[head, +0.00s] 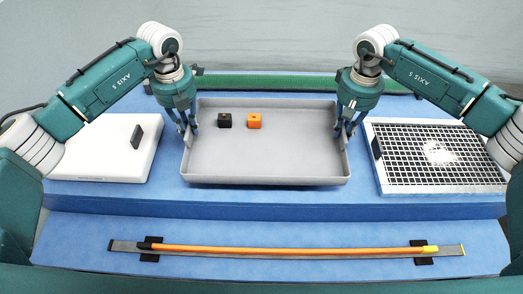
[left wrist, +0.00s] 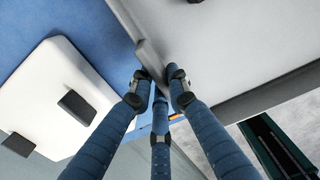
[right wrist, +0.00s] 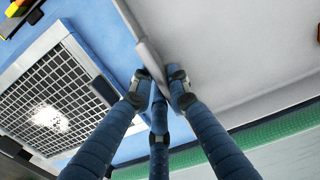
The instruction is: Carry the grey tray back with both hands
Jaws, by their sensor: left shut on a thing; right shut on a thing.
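The grey tray (head: 265,167) is a shallow rectangular tray in the middle of the blue table in the head view. A black block (head: 225,121) and an orange block (head: 254,121) lie inside it, toward the back left. My left gripper (head: 188,143) is shut on the tray's left wall; the left wrist view shows its fingers (left wrist: 160,80) on both sides of the rim. My right gripper (head: 343,138) is shut on the tray's right wall; the right wrist view shows its fingers (right wrist: 160,80) straddling the rim. Whether the tray touches the table is hard to tell.
A white board (head: 100,155) with a dark upright piece (head: 136,136) lies left of the tray. A framed black grid panel (head: 430,165) lies to the right. An orange rod (head: 285,250) lies across the front ledge. A green strip (head: 265,83) runs behind the tray.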

